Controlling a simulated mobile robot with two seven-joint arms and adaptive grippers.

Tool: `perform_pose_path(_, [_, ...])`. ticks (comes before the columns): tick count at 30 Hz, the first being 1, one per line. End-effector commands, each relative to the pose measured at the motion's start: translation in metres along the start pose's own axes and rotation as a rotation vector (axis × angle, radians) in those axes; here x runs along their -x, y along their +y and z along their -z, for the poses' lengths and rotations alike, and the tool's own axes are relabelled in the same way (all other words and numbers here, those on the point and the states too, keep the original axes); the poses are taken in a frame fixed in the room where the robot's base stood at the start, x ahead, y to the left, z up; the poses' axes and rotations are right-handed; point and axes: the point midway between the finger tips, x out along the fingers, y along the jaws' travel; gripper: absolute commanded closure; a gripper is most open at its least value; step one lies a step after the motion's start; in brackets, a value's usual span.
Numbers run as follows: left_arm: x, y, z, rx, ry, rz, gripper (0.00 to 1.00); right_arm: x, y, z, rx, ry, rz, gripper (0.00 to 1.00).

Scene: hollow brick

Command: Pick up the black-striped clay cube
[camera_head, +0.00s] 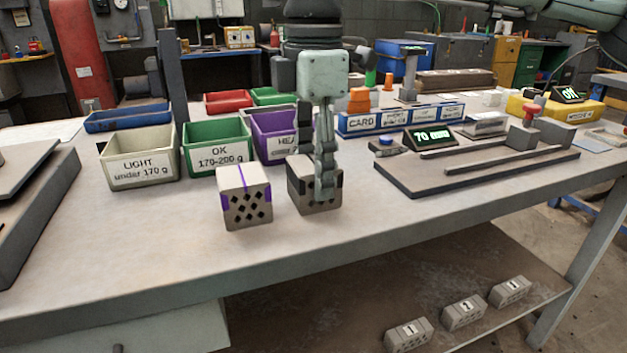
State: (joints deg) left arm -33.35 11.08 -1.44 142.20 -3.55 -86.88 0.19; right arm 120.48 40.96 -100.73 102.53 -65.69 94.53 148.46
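The black-striped clay cube (300,197) stands on the workbench near the middle, with a dark stripe and dark holes in its front face. My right gripper (327,188) comes down from above over the right part of this cube and hides part of its top and front. Its fingers are seen nearly edge-on, so I cannot tell whether they are open or closed on the cube. A purple-striped clay cube (246,203) with diamond-shaped holes stands just left of it, a small gap apart. My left gripper is not in view.
Behind the cubes stand a cream LIGHT bin (140,170), a green OK bin (217,158) and a purple bin (275,148). A dark railed fixture (470,170) with a green display (430,136) lies to the right. The bench front is clear. Several numbered bricks (463,312) lie on the lower shelf.

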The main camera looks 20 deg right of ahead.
Motion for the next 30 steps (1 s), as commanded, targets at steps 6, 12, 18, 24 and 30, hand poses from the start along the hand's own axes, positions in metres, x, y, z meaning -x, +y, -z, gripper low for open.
perform_pose_path(6, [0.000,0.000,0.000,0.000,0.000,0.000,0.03,0.000,0.000,0.000,0.000,0.000,0.000,0.81])
perform_pose_path(12, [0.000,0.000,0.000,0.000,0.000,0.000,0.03,0.001,0.000,0.000,0.000,0.000,-0.001,0.85])
perform_pose_path(18, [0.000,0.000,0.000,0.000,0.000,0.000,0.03,0.006,0.001,0.001,0.000,0.001,-0.003,0.85])
perform_pose_path(24, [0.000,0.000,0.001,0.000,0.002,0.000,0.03,0.031,0.001,0.001,0.000,0.001,-0.004,0.85])
perform_pose_path(30, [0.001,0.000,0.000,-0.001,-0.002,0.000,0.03,0.058,0.008,0.029,0.005,-0.001,-0.002,0.85])
